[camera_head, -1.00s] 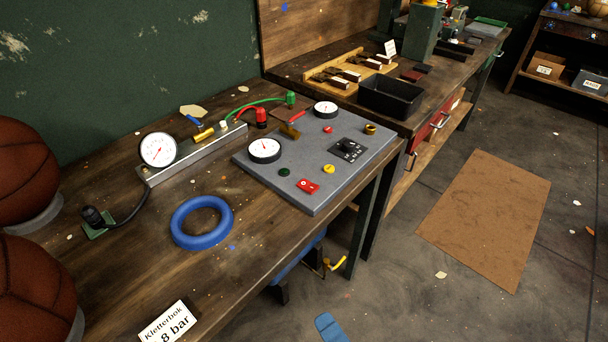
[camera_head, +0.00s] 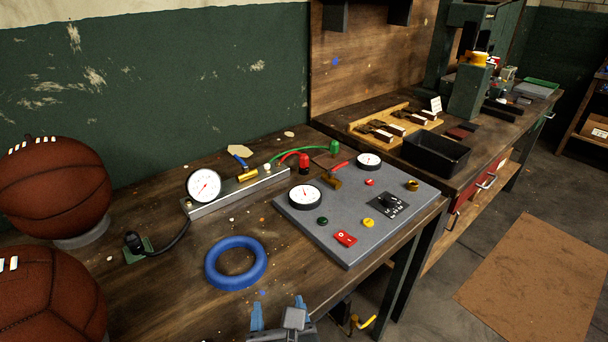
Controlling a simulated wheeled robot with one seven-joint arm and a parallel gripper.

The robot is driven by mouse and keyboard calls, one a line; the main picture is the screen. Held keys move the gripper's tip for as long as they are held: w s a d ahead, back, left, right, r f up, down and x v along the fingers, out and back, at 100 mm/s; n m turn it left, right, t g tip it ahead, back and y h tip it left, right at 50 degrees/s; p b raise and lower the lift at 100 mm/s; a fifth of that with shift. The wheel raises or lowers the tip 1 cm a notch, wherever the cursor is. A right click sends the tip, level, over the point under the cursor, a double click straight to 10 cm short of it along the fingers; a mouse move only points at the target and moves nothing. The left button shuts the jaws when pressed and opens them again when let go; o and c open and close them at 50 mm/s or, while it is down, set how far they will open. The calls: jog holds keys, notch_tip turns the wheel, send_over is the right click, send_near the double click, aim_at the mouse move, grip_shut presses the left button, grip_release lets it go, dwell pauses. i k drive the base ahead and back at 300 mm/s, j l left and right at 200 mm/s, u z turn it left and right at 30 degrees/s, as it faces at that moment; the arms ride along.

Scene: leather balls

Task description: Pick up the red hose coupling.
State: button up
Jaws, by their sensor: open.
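The red hose coupling (camera_head: 304,163) stands at the back of the workbench, at the right end of the metal rail, with a red hose running to its left side. A similar green coupling (camera_head: 334,146) with a green hose stands just behind and right of it. My gripper (camera_head: 279,304) shows at the bottom edge of the head view, its two blue fingers apart and nothing seen between them.
A blue ring (camera_head: 236,262) lies on the bench. A grey panel (camera_head: 345,241) with gauges, knobs and a red switch is right of it. A metal rail (camera_head: 239,191) with a gauge lies behind. Two basketballs (camera_head: 55,188) fill the left. A black bin (camera_head: 436,155) stands further right.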

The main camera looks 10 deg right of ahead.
aim_at(303, 158)
jog(key=i+l, duration=0.15)
jog(key=i, duration=0.35)
jog(key=i+l, duration=0.15)
jog(key=i, duration=0.35)
jog(key=i+l, duration=0.15)
jog(key=i, duration=0.3)
